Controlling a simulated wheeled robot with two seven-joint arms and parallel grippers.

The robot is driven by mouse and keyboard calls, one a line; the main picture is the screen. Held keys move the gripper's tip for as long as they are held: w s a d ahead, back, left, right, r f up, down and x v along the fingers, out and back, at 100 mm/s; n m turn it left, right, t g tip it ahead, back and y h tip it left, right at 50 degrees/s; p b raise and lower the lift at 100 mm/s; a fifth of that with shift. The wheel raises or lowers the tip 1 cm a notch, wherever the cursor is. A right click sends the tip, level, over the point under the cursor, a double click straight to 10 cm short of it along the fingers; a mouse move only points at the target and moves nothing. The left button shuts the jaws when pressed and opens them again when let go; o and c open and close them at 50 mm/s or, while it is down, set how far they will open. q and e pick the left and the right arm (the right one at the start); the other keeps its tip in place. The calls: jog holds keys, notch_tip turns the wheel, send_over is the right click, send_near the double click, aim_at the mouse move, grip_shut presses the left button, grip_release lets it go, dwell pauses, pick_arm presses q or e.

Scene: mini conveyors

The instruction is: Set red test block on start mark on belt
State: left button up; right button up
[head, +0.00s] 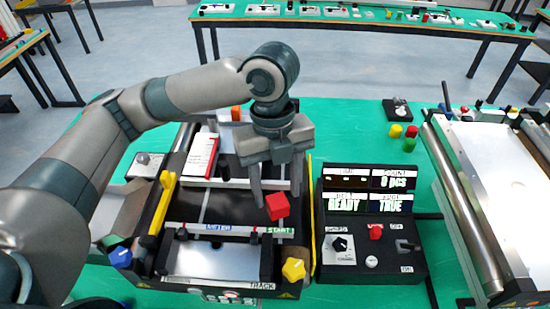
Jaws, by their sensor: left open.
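The red test block (277,206) shows at the right part of the mini conveyor's dark belt (225,208), just behind the green START label (280,231). It looks slightly turned. My left gripper (276,194) points down over it and is open, with one finger to each side of the block. I cannot tell whether the block rests fully on the belt or whether a finger touches it. The start mark itself is not clearly seen; the block may cover it. My right gripper is not in view.
A control box (372,240) with displays reading READY and TRUE stands right of the conveyor. A yellow star knob (293,270) sits at its front right. Yellow, red and green pieces (395,131) stand behind the box. Another conveyor (490,190) is at far right.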

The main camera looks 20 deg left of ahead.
aim_at(275, 196)
pick_arm(q)
notch_tip(275, 196, up, 8)
jog(key=b, duration=0.2)
jog(key=shift+w+a+r, duration=0.25)
jog(key=shift+w+a, duration=0.1)
jog(key=shift+w, duration=0.05)
dwell(1.5)
